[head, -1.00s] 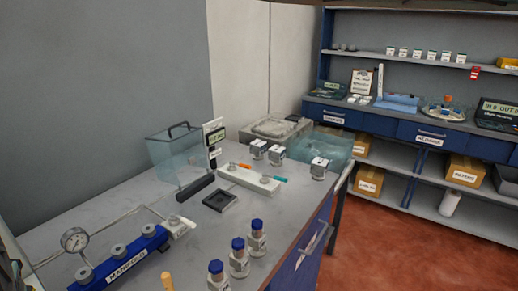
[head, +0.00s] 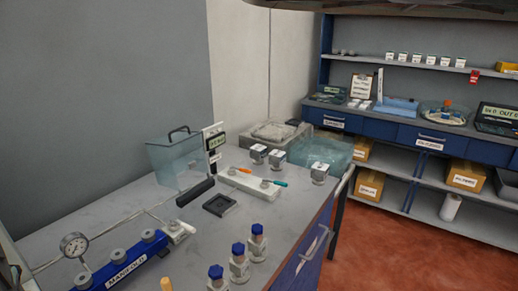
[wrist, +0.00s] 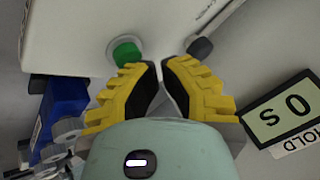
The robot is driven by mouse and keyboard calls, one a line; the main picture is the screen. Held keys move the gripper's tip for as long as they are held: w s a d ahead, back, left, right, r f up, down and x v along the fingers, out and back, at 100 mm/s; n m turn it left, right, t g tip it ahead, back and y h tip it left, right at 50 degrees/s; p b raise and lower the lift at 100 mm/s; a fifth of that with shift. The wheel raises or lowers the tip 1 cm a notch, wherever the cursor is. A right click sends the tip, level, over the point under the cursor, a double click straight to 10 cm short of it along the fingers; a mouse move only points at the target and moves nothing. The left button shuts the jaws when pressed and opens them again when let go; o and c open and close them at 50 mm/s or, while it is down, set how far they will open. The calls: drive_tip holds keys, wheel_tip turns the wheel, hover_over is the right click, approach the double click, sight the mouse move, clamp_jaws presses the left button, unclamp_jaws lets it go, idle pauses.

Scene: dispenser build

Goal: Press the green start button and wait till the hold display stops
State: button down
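The green start button (wrist: 126,52) sits in a pale round collar on a light panel in the wrist view. My gripper (wrist: 159,64) has yellow ribbed fingers with black pads; their tips are together, or nearly so, with nothing seen between them. The tips are just to the lower right of the button in the picture; I cannot tell whether they touch it. The hold display (wrist: 285,112) is at the right, tilted, and appears to read "0 S" above a HOLD label (wrist: 298,141). The head view does not show my gripper or the green button.
A dark knob (wrist: 200,48) is right of the fingertips. In the head view, the bench holds a blue manifold (head: 122,272), a pressure gauge (head: 74,244), blue-capped vials (head: 238,262) and a clear box (head: 174,163). A shelf unit (head: 405,131) stands at the back right.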

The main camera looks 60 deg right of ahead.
wheel_tip(320, 180, up, 6)
drive_tip(key=p, duration=0.4)
idle(0.4)
drive_tip(key=shift+w, duration=0.1)
idle(0.4)
